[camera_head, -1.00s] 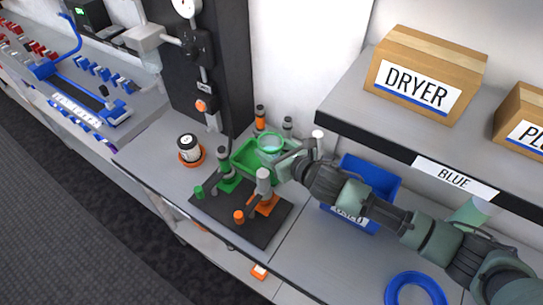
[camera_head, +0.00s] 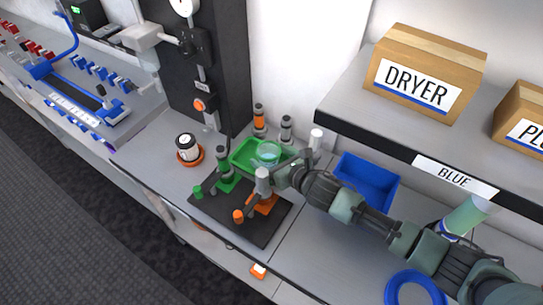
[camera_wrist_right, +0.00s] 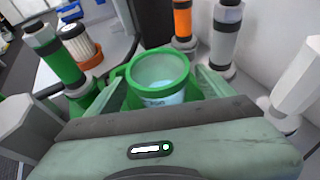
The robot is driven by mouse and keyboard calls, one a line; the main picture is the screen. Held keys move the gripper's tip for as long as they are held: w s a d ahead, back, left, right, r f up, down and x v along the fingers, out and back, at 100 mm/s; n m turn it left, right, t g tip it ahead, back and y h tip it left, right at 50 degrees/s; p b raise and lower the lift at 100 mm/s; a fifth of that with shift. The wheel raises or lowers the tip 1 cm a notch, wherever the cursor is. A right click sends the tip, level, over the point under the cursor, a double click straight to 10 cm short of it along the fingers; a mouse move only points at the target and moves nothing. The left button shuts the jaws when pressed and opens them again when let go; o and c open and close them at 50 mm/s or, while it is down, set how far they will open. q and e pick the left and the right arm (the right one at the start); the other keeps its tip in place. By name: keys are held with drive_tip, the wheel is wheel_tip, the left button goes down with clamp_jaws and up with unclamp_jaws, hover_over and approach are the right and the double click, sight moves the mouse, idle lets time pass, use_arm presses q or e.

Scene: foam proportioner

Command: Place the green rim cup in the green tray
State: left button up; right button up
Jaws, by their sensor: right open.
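The green rim cup (camera_head: 268,150) is a clear cup with a green rim. It sits upright within the green tray (camera_head: 237,157) at the back of the counter. In the right wrist view the cup (camera_wrist_right: 160,72) stands between the fingers of my right gripper (camera_wrist_right: 160,88), with bright green tray edges around it. My right gripper (camera_head: 277,163) is open, one finger on each side of the cup. Whether the fingers still touch the cup cannot be told. The cup's base is hidden in the wrist view. My left gripper is not in view.
A black mat (camera_head: 235,222) with green and orange stands lies in front of the tray. Orange-banded (camera_head: 259,118) and grey (camera_head: 286,128) bottles stand behind it. A white jar (camera_head: 187,146) is to the left, a blue bin (camera_head: 372,182) to the right, under a shelf (camera_head: 345,110).

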drive_tip(key=shift+r, duration=0.3)
drive_tip(key=shift+s+d, duration=0.2)
drive_tip(key=shift+s, duration=0.1)
drive_tip(key=b+v, duration=0.1)
drive_tip(key=v, duration=1)
drive_tip(key=shift+s, duration=0.15)
